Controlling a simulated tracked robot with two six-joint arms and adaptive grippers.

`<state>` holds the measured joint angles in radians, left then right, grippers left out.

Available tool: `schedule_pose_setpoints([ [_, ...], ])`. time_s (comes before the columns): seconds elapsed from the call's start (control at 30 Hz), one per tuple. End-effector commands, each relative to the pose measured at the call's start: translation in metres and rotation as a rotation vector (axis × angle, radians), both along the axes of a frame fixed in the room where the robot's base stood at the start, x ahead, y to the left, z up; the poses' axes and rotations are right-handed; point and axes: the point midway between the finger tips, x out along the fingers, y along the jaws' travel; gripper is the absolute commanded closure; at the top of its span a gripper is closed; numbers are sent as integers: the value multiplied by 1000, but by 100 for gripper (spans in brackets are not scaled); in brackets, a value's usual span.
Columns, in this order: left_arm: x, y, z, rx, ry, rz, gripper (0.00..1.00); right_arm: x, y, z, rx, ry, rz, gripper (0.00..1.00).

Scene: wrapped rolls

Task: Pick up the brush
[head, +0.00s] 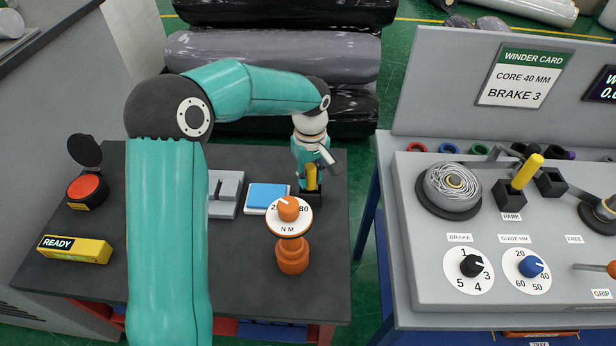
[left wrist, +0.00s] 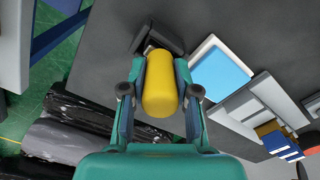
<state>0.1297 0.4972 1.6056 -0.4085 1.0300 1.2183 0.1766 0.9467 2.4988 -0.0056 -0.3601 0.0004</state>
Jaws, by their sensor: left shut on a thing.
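The brush shows as a thick yellow handle (head: 311,177) near the right back of the dark table. It also shows in the left wrist view (left wrist: 160,88), between the two fingers. My left gripper (head: 315,160) reaches down from behind it and is shut on the handle. A dark block-shaped holder (left wrist: 157,40) lies at the handle's far end. The brush's lower end is hidden, and I cannot tell whether it is still seated in the holder. My right gripper is not in view.
Close by are a blue-topped white block (head: 267,197) and an orange torque dial (head: 288,215). A READY box (head: 75,249) and red button (head: 87,190) stand left. A grey winder panel (head: 500,260) stands right, across a gap. Wrapped rolls (head: 275,55) lie behind.

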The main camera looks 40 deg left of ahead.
Motion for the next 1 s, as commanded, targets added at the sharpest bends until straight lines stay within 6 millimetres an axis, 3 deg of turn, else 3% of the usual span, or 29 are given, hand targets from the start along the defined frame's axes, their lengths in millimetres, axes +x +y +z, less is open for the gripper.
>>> schedule_pose_setpoints([
  [0.17,1,0,16,0,-4,0,100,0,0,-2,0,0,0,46],
  [0.37,1,0,48,0,-7,1,100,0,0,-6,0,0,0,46],
  [0.8,1,0,157,0,-5,1,100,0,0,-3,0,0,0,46],
  [1.0,1,0,187,-1,-2,1,100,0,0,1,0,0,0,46],
])
